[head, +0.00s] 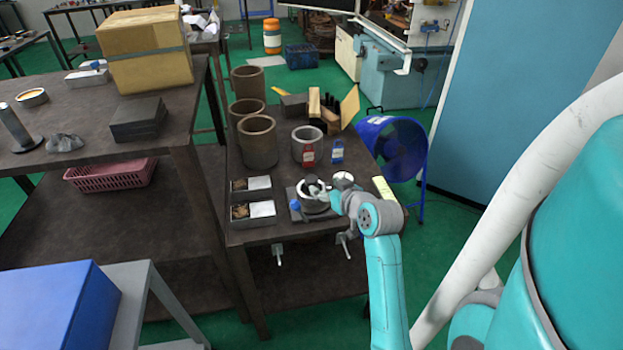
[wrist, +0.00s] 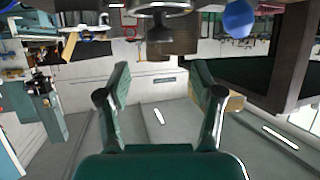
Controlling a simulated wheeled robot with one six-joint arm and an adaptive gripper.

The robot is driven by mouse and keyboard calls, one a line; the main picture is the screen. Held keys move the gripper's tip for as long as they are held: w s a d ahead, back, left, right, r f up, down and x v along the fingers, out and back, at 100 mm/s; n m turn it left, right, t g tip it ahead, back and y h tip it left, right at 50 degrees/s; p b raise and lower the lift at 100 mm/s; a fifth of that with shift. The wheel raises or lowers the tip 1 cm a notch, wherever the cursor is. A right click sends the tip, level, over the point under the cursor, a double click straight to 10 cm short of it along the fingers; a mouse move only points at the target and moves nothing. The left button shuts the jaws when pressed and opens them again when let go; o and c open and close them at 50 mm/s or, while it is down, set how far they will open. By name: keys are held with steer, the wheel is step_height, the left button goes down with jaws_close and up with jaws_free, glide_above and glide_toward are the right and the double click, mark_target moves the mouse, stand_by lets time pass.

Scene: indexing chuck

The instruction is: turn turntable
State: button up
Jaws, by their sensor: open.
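The turntable, a grey round chuck (head: 313,204) on a dark base plate, sits near the front edge of the dark workbench. A blue knob (head: 295,205) shows at its left side. My gripper (head: 328,197) is at the chuck's right side and partly hides it; whether it touches cannot be told. In the wrist view my gripper (wrist: 160,66) has its two fingers spread with nothing between them. The chuck's metal rim (wrist: 158,8) and the blue knob (wrist: 238,18) are cut off at the top edge there.
Left of the chuck are two small metal trays (head: 262,210). Behind stand brown cylinders (head: 257,145), a grey cylinder (head: 306,150), and a red bottle (head: 308,153) and blue bottle (head: 337,151). A blue fan drum (head: 410,150) stands right of the bench.

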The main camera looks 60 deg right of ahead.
mark_target(312, 179)
steer(key=x, duration=0.9)
steer(key=shift+w+d, duration=0.2)
steer(key=shift+w, duration=0.05)
steer(key=shift+c, duration=0.3)
steer(key=c, duration=1.1)
